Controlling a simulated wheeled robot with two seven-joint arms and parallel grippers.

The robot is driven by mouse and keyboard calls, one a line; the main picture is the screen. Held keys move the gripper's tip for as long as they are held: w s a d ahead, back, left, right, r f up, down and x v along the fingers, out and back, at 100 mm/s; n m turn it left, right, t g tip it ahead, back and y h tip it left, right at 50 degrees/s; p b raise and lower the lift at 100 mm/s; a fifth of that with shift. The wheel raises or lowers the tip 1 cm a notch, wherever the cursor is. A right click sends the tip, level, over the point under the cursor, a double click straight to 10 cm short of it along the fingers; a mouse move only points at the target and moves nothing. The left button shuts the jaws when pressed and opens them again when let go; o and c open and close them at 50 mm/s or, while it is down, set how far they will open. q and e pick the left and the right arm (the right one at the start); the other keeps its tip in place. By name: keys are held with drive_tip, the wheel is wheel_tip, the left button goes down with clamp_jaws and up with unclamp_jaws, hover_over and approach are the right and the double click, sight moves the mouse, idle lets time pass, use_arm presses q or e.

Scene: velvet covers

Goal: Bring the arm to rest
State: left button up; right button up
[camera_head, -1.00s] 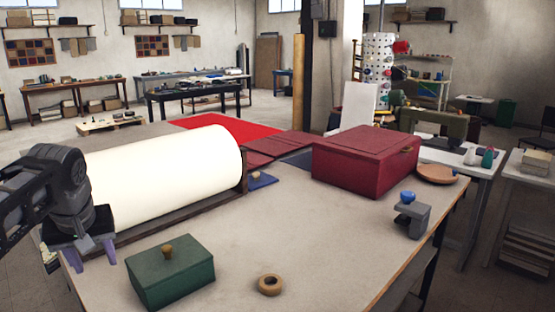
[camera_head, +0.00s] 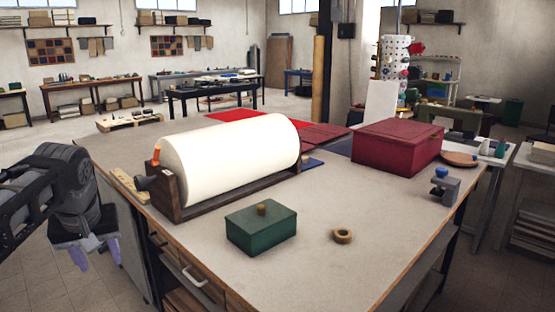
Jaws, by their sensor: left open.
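My left arm comes in from the left edge. My left gripper (camera_head: 95,255) hangs at the lower left, fingers pointing down, open, with nothing between the fingers. It appears beyond the table's left edge, in front of the floor, apart from everything on the tabletop (camera_head: 300,268). My right gripper is not in view.
On the table are a white roll (camera_head: 230,155) in a dark wooden holder, a green lidded box (camera_head: 262,232), a tape ring (camera_head: 342,236), a red box (camera_head: 398,147) and a grey clamp (camera_head: 445,187). Drawers (camera_head: 190,275) line the table's left side.

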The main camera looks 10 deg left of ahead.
use_arm(q)
drive_tip(key=w+d+f+m+t+h, duration=0.2)
drive_tip(key=w+d+f+m+t, duration=0.3)
drive_tip(key=w, duration=0.6)
drive_tip(key=d+f+g+h, duration=0.1)
drive_tip(key=d+f, duration=0.6)
drive_tip(key=f, duration=0.4)
drive_tip(key=d+f+h, duration=0.2)
drive_tip(key=d+f, duration=0.5)
drive_tip(key=f, duration=0.4)
drive_tip(key=s+d+f+g, duration=0.1)
drive_tip(key=s+d+f, duration=0.35)
drive_tip(key=f, duration=0.25)
drive_tip(key=s+d+f+g, duration=0.1)
drive_tip(key=s+d+f, duration=0.2)
drive_tip(key=s+f, duration=0.35)
drive_tip(key=s+d+f+g, duration=0.1)
drive_tip(key=s+d+f, duration=0.1)
drive_tip(key=s, duration=0.4)
drive_tip(key=s+d+f+g+h+p, duration=0.1)
drive_tip(key=s+d+f+g, duration=0.1)
drive_tip(key=s+f, duration=0.3)
drive_tip(key=s+d+f+g, duration=0.2)
drive_tip(key=s+d+f, duration=0.1)
drive_tip(key=s, duration=0.6)
drive_tip(key=shift+d+f+h, duration=0.15)
drive_tip(key=shift+f+h, duration=0.15)
drive_tip(key=shift+f, duration=0.15)
